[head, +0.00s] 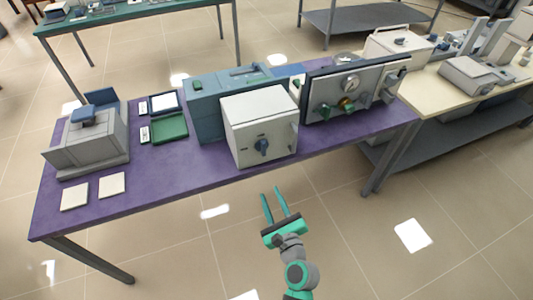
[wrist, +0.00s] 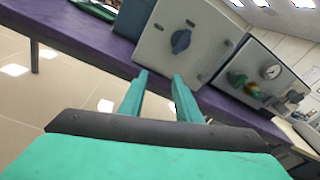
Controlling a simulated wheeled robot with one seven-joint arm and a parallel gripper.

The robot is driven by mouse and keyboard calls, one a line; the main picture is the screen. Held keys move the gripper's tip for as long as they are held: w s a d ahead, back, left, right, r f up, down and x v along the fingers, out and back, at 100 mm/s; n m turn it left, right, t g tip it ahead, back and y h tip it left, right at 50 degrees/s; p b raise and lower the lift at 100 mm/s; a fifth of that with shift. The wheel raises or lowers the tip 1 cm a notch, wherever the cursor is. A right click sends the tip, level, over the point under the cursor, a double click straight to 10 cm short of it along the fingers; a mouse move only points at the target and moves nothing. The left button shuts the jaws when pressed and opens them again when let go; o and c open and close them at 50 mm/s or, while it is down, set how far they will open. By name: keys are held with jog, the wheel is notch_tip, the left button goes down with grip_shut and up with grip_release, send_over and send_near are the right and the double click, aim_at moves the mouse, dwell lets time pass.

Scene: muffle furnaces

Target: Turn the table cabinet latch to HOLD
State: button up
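The table cabinet (head: 259,128) is a white box on the purple table, with a dark blue latch knob (head: 262,147) low on its front face. In the wrist view the cabinet (wrist: 207,42) stands beyond my fingers, and its latch (wrist: 181,41) shows above and between the fingertips. The small marks around the latch are too small to read. My gripper (head: 275,191) has two teal fingers spread apart with nothing between them. It is in front of the table edge, apart from the latch. The fingers show in the wrist view too (wrist: 160,76).
A panel with a gauge and valves (head: 350,92) stands right of the cabinet. A blue-grey unit (head: 207,105) is behind left. A green tray (head: 169,128) and grey device (head: 88,140) are farther left on the purple table (head: 190,175). The floor in front is clear.

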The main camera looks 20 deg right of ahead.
aim_at(264, 149)
jog(key=w+d+r+m+t+y, duration=0.1)
jog(key=w+d+r+m, duration=0.2)
jog(key=w+d+r, duration=0.15)
jog(key=w, duration=0.3)
jog(key=w+a, duration=0.1)
jog(key=w, duration=0.5)
jog(key=shift+w+a+r, duration=0.15)
jog(key=shift+w+r, duration=0.2)
jog(key=shift+c, duration=0.5)
grip_shut()
